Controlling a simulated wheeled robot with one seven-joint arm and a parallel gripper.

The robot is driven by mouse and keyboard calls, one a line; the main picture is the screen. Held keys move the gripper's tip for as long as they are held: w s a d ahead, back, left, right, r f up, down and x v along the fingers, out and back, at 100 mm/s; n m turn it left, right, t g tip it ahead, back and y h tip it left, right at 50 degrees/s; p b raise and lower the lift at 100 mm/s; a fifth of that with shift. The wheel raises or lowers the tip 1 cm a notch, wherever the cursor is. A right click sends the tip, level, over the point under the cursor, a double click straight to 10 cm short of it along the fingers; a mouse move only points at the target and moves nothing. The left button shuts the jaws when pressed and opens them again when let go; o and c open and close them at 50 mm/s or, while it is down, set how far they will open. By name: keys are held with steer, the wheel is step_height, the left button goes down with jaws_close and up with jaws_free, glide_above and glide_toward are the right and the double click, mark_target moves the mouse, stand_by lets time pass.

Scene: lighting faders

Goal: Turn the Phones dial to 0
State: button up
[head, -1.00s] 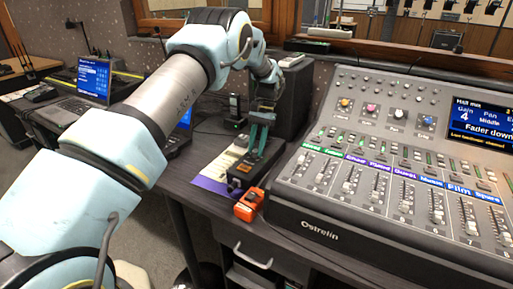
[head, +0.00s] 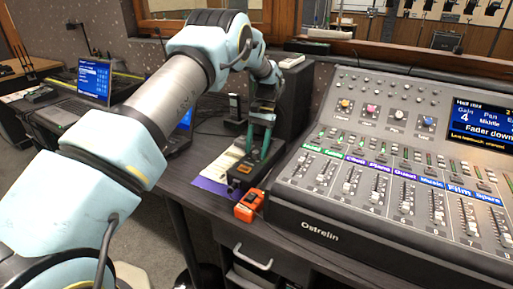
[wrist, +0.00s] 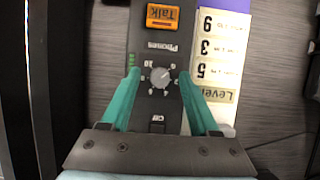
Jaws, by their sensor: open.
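The Phones dial (wrist: 160,77) is a small round grey knob on a dark box (wrist: 158,110), with printed numbers around it. The Phones label and numbers appear upside down in the wrist view. A light mark on the knob seems to point up and right, but its exact setting is too small to read. My gripper (wrist: 159,74) is open, with one teal finger on each side of the dial and a gap on both sides. In the head view my gripper (head: 254,150) reaches down over the dark box (head: 246,174); the dial is not discernible there.
An orange Talk button (wrist: 163,17) sits beyond the dial. A paper with level numbers (wrist: 217,70) lies beside the box. An orange device (head: 249,205) stands in front of the box. The large mixing console (head: 330,215) is close on the right.

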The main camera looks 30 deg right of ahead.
steer(key=shift+r, duration=0.1)
steer(key=b+v, duration=0.2)
steer(key=v, duration=0.8)
steer(key=shift+r, duration=0.3)
steer(key=shift+d, duration=0.15)
steer(key=w+a+r+n+t+h, duration=0.1)
steer(key=w+a+r+n, duration=0.1)
steer(key=a, duration=1)
steer(key=w+a+r+n+h, duration=0.1)
steer(key=w+a+n+h, duration=0.15)
steer(key=a, duration=0.95)
steer(key=s+a+f+n+t, duration=0.2)
steer(key=s+a+n, duration=0.3)
steer(key=s+a, duration=1.4)
steer(key=shift+a+t, duration=0.6)
steer(key=shift+a, duration=0.35)
